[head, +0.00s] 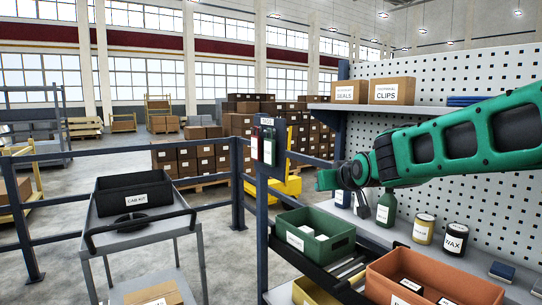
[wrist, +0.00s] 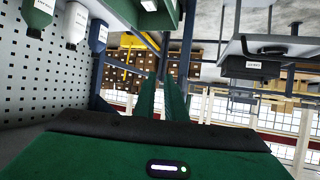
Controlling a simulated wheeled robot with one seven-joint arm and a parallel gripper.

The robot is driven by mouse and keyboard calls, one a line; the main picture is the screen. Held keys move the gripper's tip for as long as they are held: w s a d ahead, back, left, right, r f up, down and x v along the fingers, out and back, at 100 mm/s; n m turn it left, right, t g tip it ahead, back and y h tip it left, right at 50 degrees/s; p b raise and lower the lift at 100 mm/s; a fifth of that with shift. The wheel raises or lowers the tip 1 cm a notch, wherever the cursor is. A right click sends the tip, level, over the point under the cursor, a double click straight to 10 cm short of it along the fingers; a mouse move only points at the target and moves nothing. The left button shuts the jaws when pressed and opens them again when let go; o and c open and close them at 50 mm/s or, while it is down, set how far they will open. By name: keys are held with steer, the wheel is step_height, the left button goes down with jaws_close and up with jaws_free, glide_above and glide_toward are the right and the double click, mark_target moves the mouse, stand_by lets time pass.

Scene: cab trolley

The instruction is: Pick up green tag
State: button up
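The green tag (head: 268,151) hangs on the dark board on the blue post, under a small label, in the head view. A dark tag with some red (head: 254,143) hangs just left of it. My gripper (head: 322,180) is to the right of and a little below the green tag in the picture, apart from it. In the wrist view its two green fingers (wrist: 162,92) point ahead with a narrow gap between them, and nothing shows between the tips. I cannot make out the green tag in the wrist view.
A bench with a green bin (head: 289,228), an orange bin (head: 455,288) and several bottles and jars stands by the pegboard (head: 470,140). A grey trolley (head: 180,226) carries a black bin (head: 112,203) at left. Blue railing (head: 60,155) runs behind.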

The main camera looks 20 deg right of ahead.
mark_target(269, 147)
steer(key=w+a+r+n+t+y, duration=0.25)
steer(key=w+a+r+t, duration=0.25)
steer(key=w+a+r, duration=0.5)
steer(key=shift+m, duration=0.25)
steer(key=shift+w+d+r, duration=0.1)
steer(key=shift+w+r, duration=0.25)
steer(key=shift+w, duration=1.25)
steer(key=shift+w+a+r, duration=0.1)
steer(key=shift+w+r, duration=0.2)
steer(key=shift+w, duration=1.35)
steer(key=shift+w+d+r, duration=0.1)
steer(key=shift+w+r, duration=0.25)
steer(key=shift+w, duration=1.25)
steer(key=shift+c, duration=0.6)
jaws_close()
steer(key=shift+r, duration=0.1)
steer(key=shift+d, duration=0.15)
